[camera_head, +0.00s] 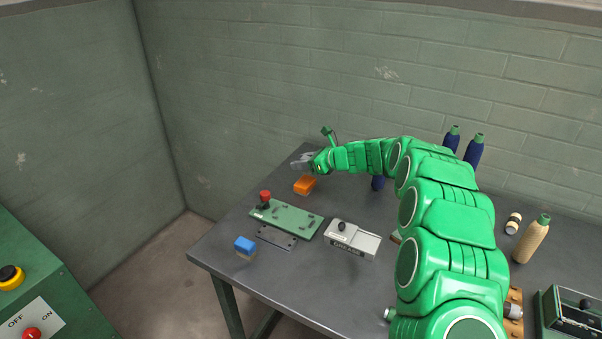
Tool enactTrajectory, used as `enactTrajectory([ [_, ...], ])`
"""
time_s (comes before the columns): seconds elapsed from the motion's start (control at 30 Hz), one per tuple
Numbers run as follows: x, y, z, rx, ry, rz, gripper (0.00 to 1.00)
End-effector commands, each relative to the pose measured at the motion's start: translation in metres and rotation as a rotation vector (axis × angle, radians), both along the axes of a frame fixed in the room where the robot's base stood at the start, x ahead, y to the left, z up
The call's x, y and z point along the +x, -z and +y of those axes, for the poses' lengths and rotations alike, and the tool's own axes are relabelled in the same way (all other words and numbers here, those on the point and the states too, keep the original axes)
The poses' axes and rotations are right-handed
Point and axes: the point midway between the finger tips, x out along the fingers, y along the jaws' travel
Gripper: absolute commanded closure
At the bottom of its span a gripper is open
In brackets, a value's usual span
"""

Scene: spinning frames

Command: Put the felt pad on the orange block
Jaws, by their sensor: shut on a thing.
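The orange block (305,184) lies on the grey table near its far left part, behind the green panel. My gripper (303,161) is at the far left corner of the table, behind the orange block in the picture and apart from it. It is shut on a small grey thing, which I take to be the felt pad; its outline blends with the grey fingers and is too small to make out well. I see no other felt pad on the table.
Dark blue bottles (473,150) and a tan bottle (531,240) are right. My arm hides the table's middle right.

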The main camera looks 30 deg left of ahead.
Motion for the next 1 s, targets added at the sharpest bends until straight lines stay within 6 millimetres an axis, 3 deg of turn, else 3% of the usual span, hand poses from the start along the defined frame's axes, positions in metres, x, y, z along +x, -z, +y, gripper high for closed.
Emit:
enactTrajectory([
  [0.1,0.006,0.012,0.005,-0.002,-0.001,0.002,0.89],
  [0.57,0.016,0.026,0.014,-0.001,-0.002,0.0,0.89],
  [0.8,0.015,0.054,0.014,0.0,-0.002,0.002,0.89],
  [1.0,0.015,0.055,0.014,0.0,-0.002,0.0,0.89],
])
